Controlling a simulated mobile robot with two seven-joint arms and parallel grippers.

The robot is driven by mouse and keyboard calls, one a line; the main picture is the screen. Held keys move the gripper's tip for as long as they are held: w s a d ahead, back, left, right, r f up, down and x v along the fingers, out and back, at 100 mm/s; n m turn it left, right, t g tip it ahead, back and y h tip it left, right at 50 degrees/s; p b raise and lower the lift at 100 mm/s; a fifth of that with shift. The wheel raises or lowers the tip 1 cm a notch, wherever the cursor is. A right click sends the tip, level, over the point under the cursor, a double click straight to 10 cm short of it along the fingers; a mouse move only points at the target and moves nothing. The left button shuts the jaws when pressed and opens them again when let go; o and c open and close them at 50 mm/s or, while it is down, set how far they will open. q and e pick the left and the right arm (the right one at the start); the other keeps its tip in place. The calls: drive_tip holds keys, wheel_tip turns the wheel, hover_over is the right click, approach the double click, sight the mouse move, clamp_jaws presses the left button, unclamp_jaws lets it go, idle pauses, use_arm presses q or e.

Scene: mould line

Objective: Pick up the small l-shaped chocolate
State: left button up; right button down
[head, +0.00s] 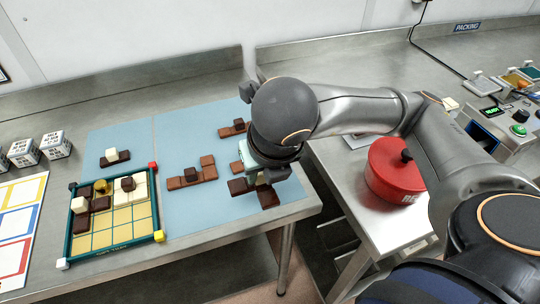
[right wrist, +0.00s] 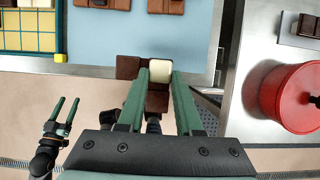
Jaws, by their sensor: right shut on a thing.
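The small L-shaped chocolate (head: 267,197) is dark brown with a cream-white knob, near the front right corner of the blue mat. In the right wrist view its brown part (right wrist: 128,67) shows left of the fingers, and its cream knob (right wrist: 160,70) sits between the fingertips. My right gripper (head: 261,178) reaches down from above and is shut on it; my forearm and wrist hide part of it in the head view. I cannot tell whether it is clear of the mat. My left gripper (right wrist: 65,110) shows only in the right wrist view, with its green fingers apart and empty.
A teal-framed tray (head: 115,246) with yellow cells holds several chocolates at the left. Other chocolates (head: 191,178) lie on the blue mat (head: 190,128). A red pot (head: 393,172) stands on the right-hand counter, beyond a gap. White cubes (head: 55,145) stand far left.

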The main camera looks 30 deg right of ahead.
drive_tip(key=s+a, duration=0.1)
drive_tip(key=s+a+r+b, duration=0.1)
drive_tip(key=a, duration=0.1)
drive_tip(key=shift+s+a+r, duration=0.1)
drive_tip(key=shift+s+r, duration=0.1)
drive_tip(key=p, duration=0.3)
approach(253, 188)
drive_tip(key=shift+s+a+r, duration=0.1)
drive_tip(key=shift+a+r, duration=0.2)
drive_tip(key=shift+r, duration=0.6)
drive_tip(key=shift+a+r, duration=0.3)
drive_tip(key=shift+r, duration=0.6)
